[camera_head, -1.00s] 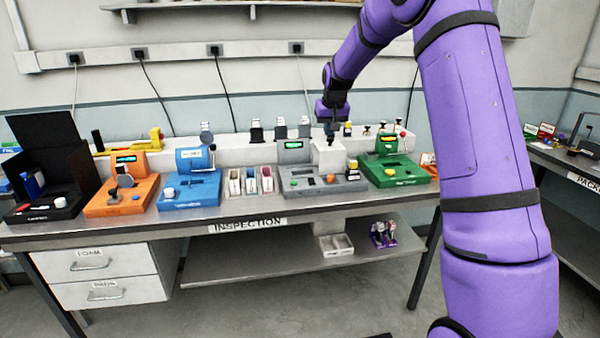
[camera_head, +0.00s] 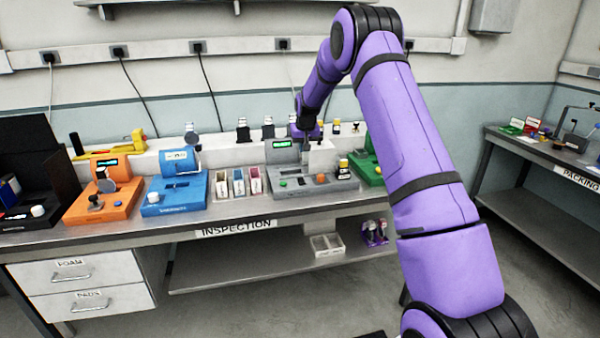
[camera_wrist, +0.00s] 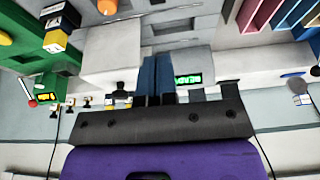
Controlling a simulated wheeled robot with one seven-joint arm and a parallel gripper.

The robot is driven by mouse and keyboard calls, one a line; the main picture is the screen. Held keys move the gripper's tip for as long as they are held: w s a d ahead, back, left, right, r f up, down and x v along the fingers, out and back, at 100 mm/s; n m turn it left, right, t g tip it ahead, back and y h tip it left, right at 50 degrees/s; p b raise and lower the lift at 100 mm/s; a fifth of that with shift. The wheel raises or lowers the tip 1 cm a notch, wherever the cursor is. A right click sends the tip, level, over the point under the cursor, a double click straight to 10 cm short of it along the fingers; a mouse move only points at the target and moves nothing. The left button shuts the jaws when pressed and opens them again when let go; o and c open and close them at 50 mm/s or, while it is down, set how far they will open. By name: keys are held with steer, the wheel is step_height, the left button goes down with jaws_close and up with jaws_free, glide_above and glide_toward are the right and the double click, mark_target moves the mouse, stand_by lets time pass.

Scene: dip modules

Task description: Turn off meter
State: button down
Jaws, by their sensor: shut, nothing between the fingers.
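No label I can read names the meter. The grey module (camera_head: 312,187) on the inspection bench has a lit green display (camera_head: 281,144), a white block (camera_head: 322,156) and a row of small buttons, including a green one (camera_head: 283,183) and an orange one (camera_head: 302,181). My gripper (camera_head: 306,148) is shut and empty, pointing down beside the white block, right of the display. In the wrist view my gripper's fingers (camera_wrist: 163,60) are together beside the green display (camera_wrist: 187,79) and the white block (camera_wrist: 112,62). I cannot tell whether they touch the module.
An orange module (camera_head: 103,203) and a blue module (camera_head: 174,195) stand left, with narrow bins (camera_head: 238,184) beside the grey module. A green module (camera_head: 368,168) is partly behind my arm. A yellow-topped block (camera_head: 343,168) sits at the grey module's right end.

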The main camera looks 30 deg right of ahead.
glide_toward(300, 178)
steer(key=x, duration=0.5)
steer(key=shift+w+f, duration=0.1)
steer(key=shift+f, duration=0.1)
steer(key=shift+x, duration=0.75)
